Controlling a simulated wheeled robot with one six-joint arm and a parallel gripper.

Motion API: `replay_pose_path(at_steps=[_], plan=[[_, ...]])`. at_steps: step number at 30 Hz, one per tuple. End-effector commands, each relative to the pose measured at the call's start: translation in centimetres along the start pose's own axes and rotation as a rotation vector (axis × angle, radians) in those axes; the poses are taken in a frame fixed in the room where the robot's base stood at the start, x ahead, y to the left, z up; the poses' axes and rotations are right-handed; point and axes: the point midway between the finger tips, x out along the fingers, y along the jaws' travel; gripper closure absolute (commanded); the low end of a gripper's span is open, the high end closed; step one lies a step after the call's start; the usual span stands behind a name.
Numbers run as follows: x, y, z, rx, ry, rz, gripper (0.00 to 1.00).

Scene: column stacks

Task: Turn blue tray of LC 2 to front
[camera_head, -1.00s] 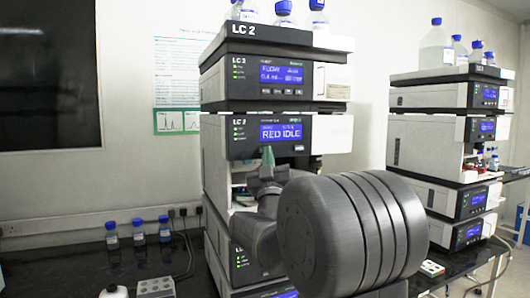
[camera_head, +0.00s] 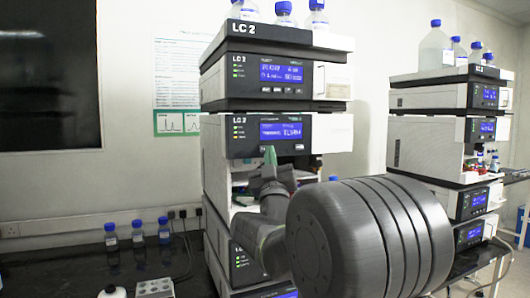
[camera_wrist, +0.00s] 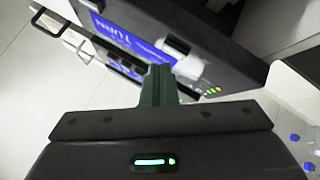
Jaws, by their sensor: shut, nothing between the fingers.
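LC 2 (camera_head: 214,165) is a tall stack of white and black modules at the centre of the head view. Its second module has a lit blue display (camera_head: 284,131), also seen upside down in the wrist view (camera_wrist: 140,42). Below it is an open bay (camera_head: 238,192) with small items inside. I cannot make out the blue tray; my arm hides much of the bay. My gripper (camera_head: 269,156) is in front of the bay's upper edge, its green fingers pointing up. In the wrist view the fingers (camera_wrist: 160,84) are together and empty, close to the display module.
Bottles with blue caps (camera_head: 284,14) stand on top of LC 2. Several small bottles (camera_head: 138,232) and a grey block (camera_head: 155,288) are on the dark bench at left. Another stack (camera_head: 425,140) stands at right.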

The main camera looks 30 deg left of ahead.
Motion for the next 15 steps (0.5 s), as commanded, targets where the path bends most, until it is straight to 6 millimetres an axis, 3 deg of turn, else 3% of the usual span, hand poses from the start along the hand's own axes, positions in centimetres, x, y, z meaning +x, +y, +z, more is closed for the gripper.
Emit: replay_pose_path(at_steps=[5, 15], plan=[[-0.2, 0.1, -0.1, 0.0, 0.001, 0.001, 1.0], [-2.6, 1.8, -1.7, 0.0, 0.002, 0.001, 1.0]])
